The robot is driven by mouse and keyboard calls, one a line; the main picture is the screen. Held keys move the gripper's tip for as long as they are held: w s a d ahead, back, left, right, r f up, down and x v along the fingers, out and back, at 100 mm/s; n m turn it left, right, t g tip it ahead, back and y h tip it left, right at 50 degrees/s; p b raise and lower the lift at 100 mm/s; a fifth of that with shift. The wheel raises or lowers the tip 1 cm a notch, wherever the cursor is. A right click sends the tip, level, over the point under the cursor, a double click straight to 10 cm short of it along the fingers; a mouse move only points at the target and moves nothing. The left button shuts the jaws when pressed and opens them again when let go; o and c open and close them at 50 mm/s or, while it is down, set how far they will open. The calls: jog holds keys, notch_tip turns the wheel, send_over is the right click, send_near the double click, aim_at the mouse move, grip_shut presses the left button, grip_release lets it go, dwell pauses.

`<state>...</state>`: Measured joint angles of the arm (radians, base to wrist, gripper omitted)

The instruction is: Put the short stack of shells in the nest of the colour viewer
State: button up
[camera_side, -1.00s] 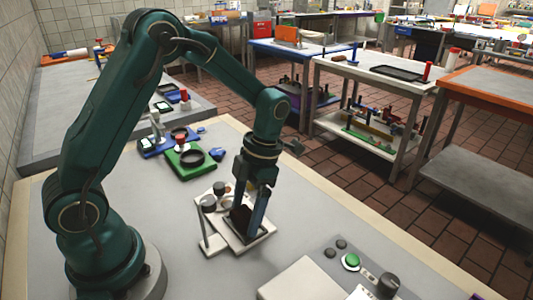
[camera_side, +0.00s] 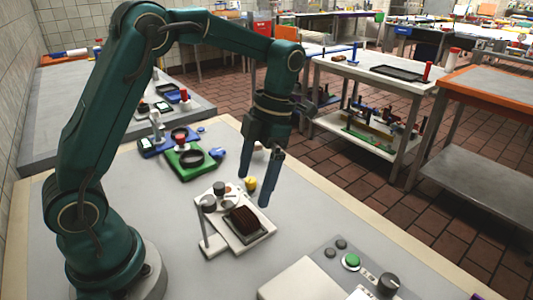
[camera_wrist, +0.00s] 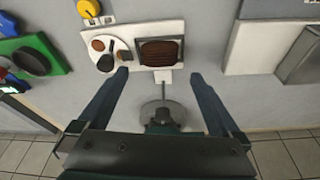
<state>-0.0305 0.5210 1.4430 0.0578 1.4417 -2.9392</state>
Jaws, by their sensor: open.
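The short stack of shells, dark brown and ridged (camera_side: 243,219), lies in the dark-rimmed nest of a white board that appears to be the colour viewer (camera_side: 210,248). In the wrist view the stack (camera_wrist: 161,50) sits in the nest, at the right side of the white board (camera_wrist: 88,37). My gripper (camera_side: 255,190) is open and empty, raised above the board, fingers pointing down. In the wrist view its fingertips (camera_wrist: 160,75) are wide apart, on the near side of the stack and clear of it.
A green block with a black ring (camera_side: 194,172) and a blue fixture (camera_side: 153,150) stand further back. A small yellow piece (camera_side: 251,184) is behind the board. A control box with a green button (camera_side: 351,261) is at front right.

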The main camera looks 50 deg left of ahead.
notch_tip(320, 180, up, 7)
jog(key=s+m+t, duration=0.2)
jog(key=m, duration=0.6)
jog(key=s+d+m+t, duration=0.1)
jog(key=s+m+t, duration=0.2)
jog(key=m, duration=1)
jog(key=s+d+f+m+t, duration=0.1)
jog(key=s+m+t, duration=0.2)
jog(key=m, duration=0.9)
jog(key=s, duration=0.2)
jog(key=shift+s+m+t+h, duration=0.3)
jog(key=shift+s+m, duration=0.05)
jog(key=shift+m, duration=0.05)
jog(key=shift+f, duration=0.1)
